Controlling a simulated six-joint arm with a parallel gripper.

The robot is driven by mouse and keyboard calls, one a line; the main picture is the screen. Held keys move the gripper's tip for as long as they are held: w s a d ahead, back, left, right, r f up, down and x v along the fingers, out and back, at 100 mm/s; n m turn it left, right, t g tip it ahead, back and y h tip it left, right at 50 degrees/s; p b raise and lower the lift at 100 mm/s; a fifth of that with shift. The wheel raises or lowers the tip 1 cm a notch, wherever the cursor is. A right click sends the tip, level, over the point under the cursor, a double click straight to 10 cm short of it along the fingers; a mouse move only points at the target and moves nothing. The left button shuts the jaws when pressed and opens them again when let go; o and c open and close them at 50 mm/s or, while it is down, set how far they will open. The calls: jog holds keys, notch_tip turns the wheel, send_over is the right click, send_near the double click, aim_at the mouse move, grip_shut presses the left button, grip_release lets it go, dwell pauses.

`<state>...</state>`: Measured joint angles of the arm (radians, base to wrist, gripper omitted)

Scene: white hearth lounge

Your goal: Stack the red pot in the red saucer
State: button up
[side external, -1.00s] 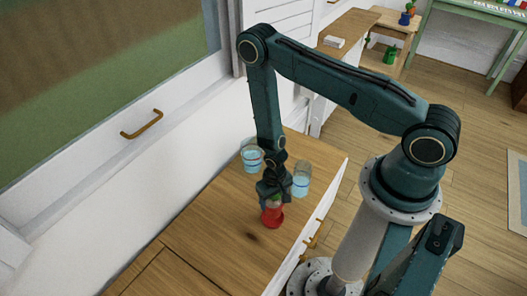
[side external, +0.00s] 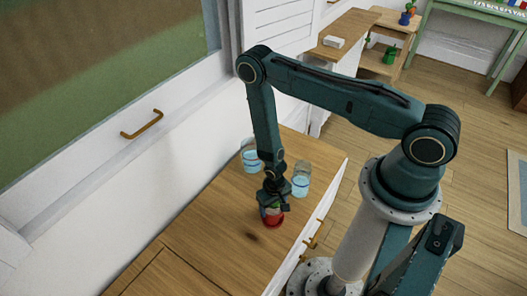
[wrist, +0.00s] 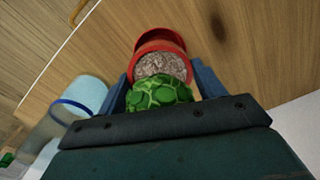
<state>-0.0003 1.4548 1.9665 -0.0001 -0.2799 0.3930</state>
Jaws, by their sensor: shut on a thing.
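The red pot (wrist: 163,47) holds brown soil and a green patterned plant (wrist: 160,95). My gripper (wrist: 163,80) is shut on the red pot, with one blue finger on each side. In the side external view my gripper (side external: 273,203) points down over the wooden top, with the red pot (side external: 271,217) low at its tips. A second red rim, which looks like the red saucer (wrist: 157,33), shows just beyond the pot in the wrist view. The pot hides most of it. I cannot tell whether the pot rests in it or is slightly above.
Two glass jars with blue contents stand close behind my gripper, one at left (side external: 250,158) and one at right (side external: 301,182). The wooden cabinet top (side external: 215,240) is clear toward the front left. A white wall and window border its left side.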

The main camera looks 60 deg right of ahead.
jog(key=shift+f, duration=0.3)
jog(key=o, duration=1.4)
jog(key=shift+r, duration=0.1)
jog(key=shift+r, duration=6.2)
